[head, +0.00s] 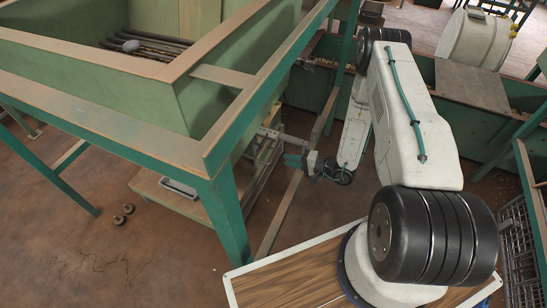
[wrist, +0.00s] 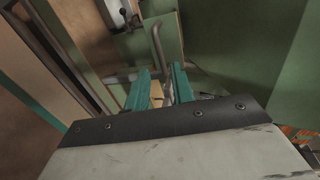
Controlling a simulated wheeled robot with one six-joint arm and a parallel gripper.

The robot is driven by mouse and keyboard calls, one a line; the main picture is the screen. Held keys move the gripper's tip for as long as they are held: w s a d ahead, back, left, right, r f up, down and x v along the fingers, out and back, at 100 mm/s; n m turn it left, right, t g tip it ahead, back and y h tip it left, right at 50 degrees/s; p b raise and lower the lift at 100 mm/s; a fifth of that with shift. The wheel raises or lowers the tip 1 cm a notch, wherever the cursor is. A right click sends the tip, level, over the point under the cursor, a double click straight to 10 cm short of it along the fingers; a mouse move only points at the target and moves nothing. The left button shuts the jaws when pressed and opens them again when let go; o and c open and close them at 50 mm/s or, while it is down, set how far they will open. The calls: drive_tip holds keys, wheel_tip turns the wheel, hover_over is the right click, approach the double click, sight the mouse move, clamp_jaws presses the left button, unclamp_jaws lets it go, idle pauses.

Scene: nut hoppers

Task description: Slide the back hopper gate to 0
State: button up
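The green hopper (head: 210,100) with a worn wooden-coloured rim fills the upper left of the head view. Its gate is mostly hidden under the body; I cannot read any scale mark. My gripper (head: 292,160) is beside the hopper's lower right side, near a thin metal bar (head: 290,137). In the wrist view my gripper (wrist: 161,72) shows two teal fingers spread apart. A bent grey metal handle (wrist: 159,45) stands beyond and roughly in line with the gap. I cannot tell whether it reaches between the fingers; no grip on it shows.
A green frame leg (head: 229,215) stands close to my gripper. A low wooden shelf (head: 180,197) lies under the hopper. Green troughs (head: 490,125) and a white drum (head: 472,38) are behind my arm.

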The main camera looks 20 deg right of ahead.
sight(273, 157)
drive_tip(key=x, duration=0.8)
clamp_jaws()
